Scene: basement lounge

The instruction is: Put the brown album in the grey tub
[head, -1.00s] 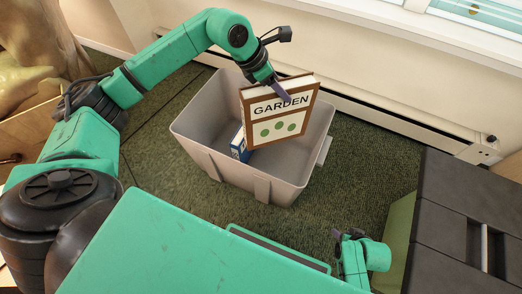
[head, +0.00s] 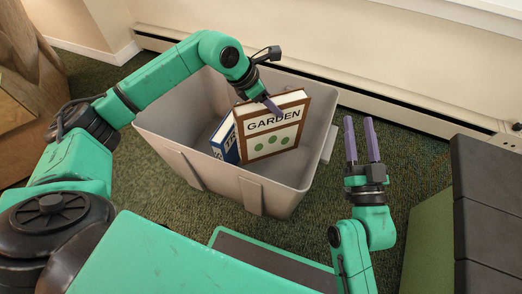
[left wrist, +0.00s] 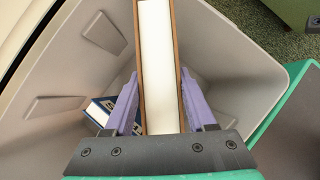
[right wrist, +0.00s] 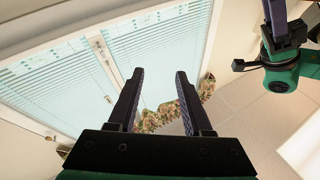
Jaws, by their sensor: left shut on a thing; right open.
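The brown album (head: 272,141), labelled GARDEN with green dots, is upright inside the opening of the grey tub (head: 215,178). My left gripper (head: 272,103) is shut on the album's top edge. In the left wrist view the album (left wrist: 160,60) stands between the two purple fingers of my left gripper (left wrist: 160,105), with the tub (left wrist: 235,60) around it. Whether the album touches the tub's floor cannot be told. My right gripper (head: 361,140) is open and empty, to the right of the tub; its fingers (right wrist: 158,100) are apart in the right wrist view.
A blue book (head: 226,139) leans inside the tub, left of the album; part of it shows in the left wrist view (left wrist: 98,112). A dark-topped green cabinet (head: 490,190) stands at the right. A baseboard heater (head: 400,110) runs along the wall behind.

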